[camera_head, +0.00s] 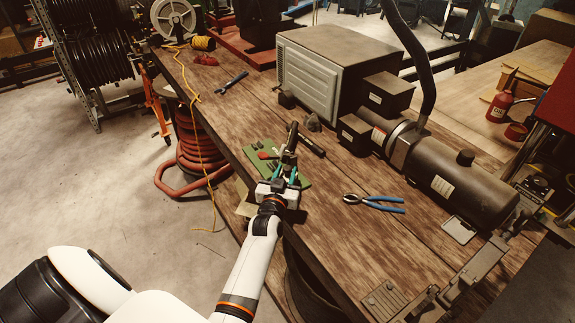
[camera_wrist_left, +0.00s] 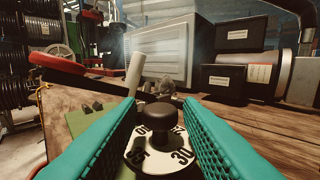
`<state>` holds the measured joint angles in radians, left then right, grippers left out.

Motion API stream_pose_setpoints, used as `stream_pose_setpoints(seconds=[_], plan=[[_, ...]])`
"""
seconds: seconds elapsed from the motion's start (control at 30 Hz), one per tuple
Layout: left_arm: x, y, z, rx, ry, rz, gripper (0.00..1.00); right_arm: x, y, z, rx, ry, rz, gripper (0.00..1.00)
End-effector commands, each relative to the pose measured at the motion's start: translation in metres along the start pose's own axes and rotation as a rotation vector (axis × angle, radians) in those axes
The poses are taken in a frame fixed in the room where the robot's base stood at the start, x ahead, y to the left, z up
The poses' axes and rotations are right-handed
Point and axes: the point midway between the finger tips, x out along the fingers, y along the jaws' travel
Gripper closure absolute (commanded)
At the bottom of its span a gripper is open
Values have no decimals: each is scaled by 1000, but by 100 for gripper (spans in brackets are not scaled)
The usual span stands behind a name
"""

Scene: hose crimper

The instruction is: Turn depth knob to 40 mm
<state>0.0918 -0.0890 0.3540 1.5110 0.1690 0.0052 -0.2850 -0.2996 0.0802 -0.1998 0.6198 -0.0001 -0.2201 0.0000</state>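The depth knob (camera_wrist_left: 160,115) is a dark round knob on a white dial plate (camera_wrist_left: 138,157) with black numbers. My left gripper (camera_head: 286,176) is over the near edge of the workbench, beside a green mat with tools. In the left wrist view its teal fingers (camera_wrist_left: 160,108) are apart, one on each side of the knob, with a visible gap. In the head view the gripper hides the knob. My right gripper is not in view.
The wooden workbench (camera_head: 330,220) holds blue-handled pliers (camera_head: 372,202), a wrench (camera_head: 232,82), a large grey box (camera_head: 325,70) and a dark cylindrical tank (camera_head: 450,180). A dark tool stands just beyond the gripper. The bench top between the mat and the pliers is clear.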

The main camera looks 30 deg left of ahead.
Motion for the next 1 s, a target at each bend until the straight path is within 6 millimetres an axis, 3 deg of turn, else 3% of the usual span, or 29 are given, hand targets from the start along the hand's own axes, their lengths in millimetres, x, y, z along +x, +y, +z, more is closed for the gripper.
stream_pose_setpoints(seconds=[0.1, 0.4, 0.6, 1.0], plan=[[-29, 0, 5, 0, 5, 0, 67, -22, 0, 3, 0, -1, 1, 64], [-82, 0, 3, -1, 2, 1, 67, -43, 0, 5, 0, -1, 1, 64], [-94, 0, 2, -2, -1, 0, 67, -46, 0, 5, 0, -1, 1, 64], [-94, 0, 1, -1, -2, 1, 67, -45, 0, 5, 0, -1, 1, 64]])
